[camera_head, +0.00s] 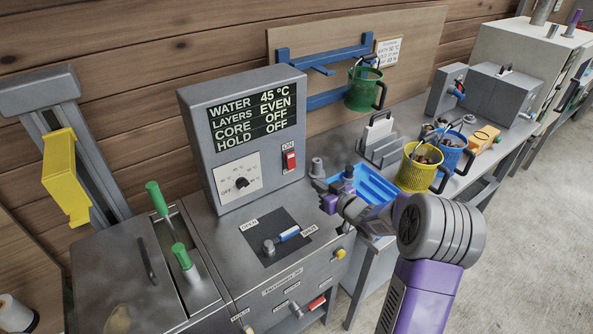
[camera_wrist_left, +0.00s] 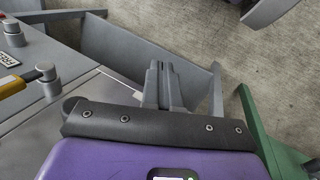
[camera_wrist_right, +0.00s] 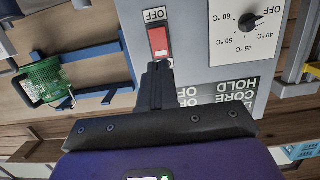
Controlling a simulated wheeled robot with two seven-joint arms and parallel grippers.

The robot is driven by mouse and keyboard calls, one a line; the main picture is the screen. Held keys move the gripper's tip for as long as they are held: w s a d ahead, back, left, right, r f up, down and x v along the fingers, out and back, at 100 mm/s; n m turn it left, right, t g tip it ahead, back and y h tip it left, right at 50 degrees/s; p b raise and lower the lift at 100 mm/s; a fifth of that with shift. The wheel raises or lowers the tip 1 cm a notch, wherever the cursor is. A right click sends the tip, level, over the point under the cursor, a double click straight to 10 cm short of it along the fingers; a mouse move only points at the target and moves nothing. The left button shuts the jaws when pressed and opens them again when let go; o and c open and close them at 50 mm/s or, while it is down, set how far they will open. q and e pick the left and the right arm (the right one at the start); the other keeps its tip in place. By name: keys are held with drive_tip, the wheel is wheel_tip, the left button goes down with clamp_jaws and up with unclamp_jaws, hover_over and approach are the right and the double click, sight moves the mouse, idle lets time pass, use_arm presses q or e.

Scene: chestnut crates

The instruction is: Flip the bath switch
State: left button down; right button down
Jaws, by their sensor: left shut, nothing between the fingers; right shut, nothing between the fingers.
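The bath switch (camera_head: 291,161) is a red rocker on the grey control box (camera_head: 196,115), with an ON label above it. It also shows upside down in the right wrist view (camera_wrist_right: 158,42), with an OFF label at its other end. My right gripper (camera_head: 320,187) is shut and empty, below and right of the switch in the head view. In the right wrist view its fingertips (camera_wrist_right: 158,68) lie close to the switch; I cannot tell whether they touch. My left gripper (camera_wrist_left: 162,70) is shut and empty, seen only in the left wrist view, above the floor beside grey metalwork.
The box display (camera_head: 250,122) reads water 45 °C, layers even, core off, hold off. A dial (camera_head: 242,183) sits left of the switch. A blue tray (camera_head: 375,187), yellow basket (camera_head: 412,174) and blue basket (camera_head: 450,158) stand right. A green basket (camera_head: 362,94) hangs behind.

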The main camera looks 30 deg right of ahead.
drive_tip(key=w, duration=0.4)
drive_tip(key=w+f+b, duration=0.1)
drive_tip(key=w, duration=0.3)
drive_tip(key=w+a+f, duration=0.1)
drive_tip(key=w, duration=0.3)
drive_tip(key=shift+b, duration=0.3)
drive_tip(key=shift+f, duration=0.1)
drive_tip(key=b, duration=0.2)
drive_tip(key=t+b, duration=0.1)
drive_tip(key=b, duration=0.1)
drive_tip(key=shift+w+f, duration=0.2)
drive_tip(key=shift+f, duration=0.2)
drive_tip(key=shift+r, duration=0.35)
drive_tip(key=shift+s, duration=0.25)
drive_tip(key=p, duration=0.1)
approach(291, 165)
drive_tip(key=shift+s+f, duration=0.25)
drive_tip(key=shift+f, duration=0.05)
